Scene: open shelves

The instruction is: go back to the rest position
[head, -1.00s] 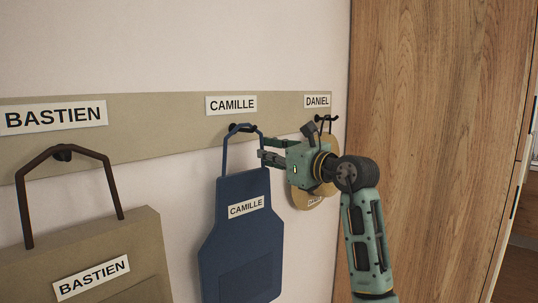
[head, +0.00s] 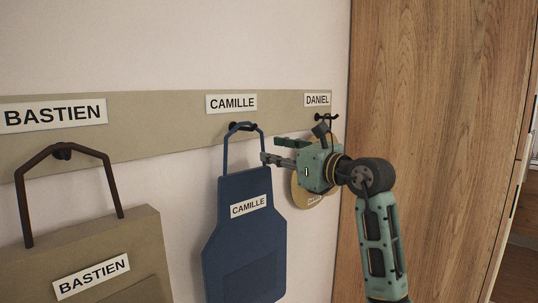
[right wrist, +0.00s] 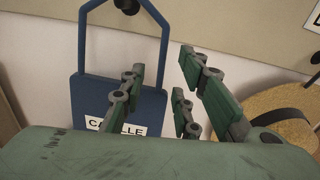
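My right gripper (head: 271,149) is open, with its fingers pointing left beside the strap of the blue apron (head: 243,240). In the right wrist view the fingers (right wrist: 160,70) stand apart with nothing between them. The blue apron (right wrist: 118,95) is behind them there. It hangs by its strap from the hook under the CAMILLE label (head: 231,103), and bears a CAMILLE tag. My left gripper is not in view.
A tan bag tagged BASTIEN (head: 105,235) hangs by a dark handle at left. A round tan item (head: 304,193) hangs under the DANIEL label (head: 317,100), partly hidden by my right gripper. A wooden panel (head: 440,120) stands close at right.

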